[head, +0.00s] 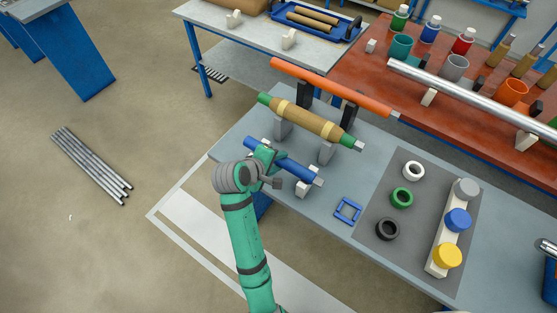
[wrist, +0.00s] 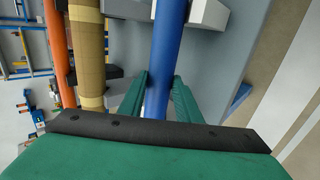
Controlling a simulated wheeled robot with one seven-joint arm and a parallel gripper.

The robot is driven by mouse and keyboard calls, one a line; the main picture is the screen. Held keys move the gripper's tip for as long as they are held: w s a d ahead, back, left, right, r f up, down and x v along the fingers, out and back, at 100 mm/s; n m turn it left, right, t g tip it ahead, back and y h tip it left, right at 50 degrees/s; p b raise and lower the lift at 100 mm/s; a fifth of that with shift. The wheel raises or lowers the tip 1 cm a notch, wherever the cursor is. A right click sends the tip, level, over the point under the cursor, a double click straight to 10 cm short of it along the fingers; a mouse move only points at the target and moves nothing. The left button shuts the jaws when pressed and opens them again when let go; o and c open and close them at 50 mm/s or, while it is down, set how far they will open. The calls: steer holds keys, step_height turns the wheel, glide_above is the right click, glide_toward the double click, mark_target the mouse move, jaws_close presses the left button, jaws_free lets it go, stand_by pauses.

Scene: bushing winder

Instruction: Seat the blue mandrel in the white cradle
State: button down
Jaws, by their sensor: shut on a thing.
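In the wrist view the mandrel (wrist: 166,40) runs between the two green fingers of my gripper (wrist: 160,82). A white cradle block (head: 303,188) stands under the mandrel's right end. In the wrist view pale cradle parts (wrist: 208,14) show on both sides of the rod. I cannot tell whether the rod touches the cradle. My arm hides part of its left side.
A tan wound roll (head: 306,120) with green ends rests on grey supports just behind the mandrel. An orange bar (head: 330,87) lies behind that on black supports. A blue square frame (head: 348,210) and a dark mat (head: 415,240) with rings and coloured caps lie to the right.

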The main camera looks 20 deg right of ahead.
steer(key=c, duration=1.2)
jaws_free()
steer(key=shift+d, duration=0.1)
steer(key=shift+f, duration=0.1)
steer(key=v, duration=1.1)
steer(key=shift+d+f, duration=0.1)
